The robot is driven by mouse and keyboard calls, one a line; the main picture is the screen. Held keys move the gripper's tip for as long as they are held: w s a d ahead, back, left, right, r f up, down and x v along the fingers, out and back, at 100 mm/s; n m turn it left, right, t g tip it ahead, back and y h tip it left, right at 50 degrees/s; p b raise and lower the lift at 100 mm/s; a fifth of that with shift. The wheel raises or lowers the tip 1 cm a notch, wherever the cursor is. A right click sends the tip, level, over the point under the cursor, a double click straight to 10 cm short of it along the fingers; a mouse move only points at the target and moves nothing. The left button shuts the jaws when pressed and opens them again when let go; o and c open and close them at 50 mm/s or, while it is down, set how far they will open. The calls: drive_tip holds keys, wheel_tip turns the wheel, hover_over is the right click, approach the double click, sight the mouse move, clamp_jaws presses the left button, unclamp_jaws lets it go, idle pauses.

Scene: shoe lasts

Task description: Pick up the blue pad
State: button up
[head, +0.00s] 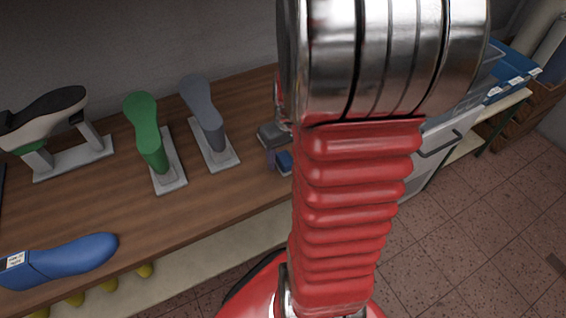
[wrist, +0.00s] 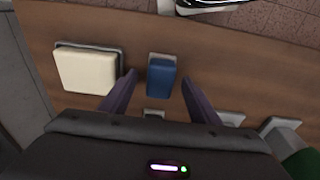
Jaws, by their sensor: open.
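The blue pad (wrist: 161,78) is a small block with a grey edge on the wooden table. In the wrist view it lies between the two dark purple fingers of my gripper (wrist: 159,80), with a gap on each side. My gripper is open and holds nothing. In the head view the blue pad (head: 285,162) is partly hidden behind my red arm, and one finger of my gripper (head: 272,158) shows just left of it.
A cream block (wrist: 88,71) in a grey holder lies left of the pad in the wrist view. In the head view a grey last (head: 205,115) and a green last (head: 147,135) stand left of the gripper. A blue last (head: 65,260) lies near the front edge.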

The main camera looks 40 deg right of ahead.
sight(284, 157)
drive_tip(key=shift+f, duration=0.35)
drive_tip(key=shift+c, duration=0.2)
drive_tip(key=c, duration=1.1)
drive_tip(key=shift+r, duration=0.1)
drive_tip(key=shift+c, duration=0.2)
wheel_tip(284, 157, up, 10)
drive_tip(key=shift+f, duration=0.1)
idle(0.4)
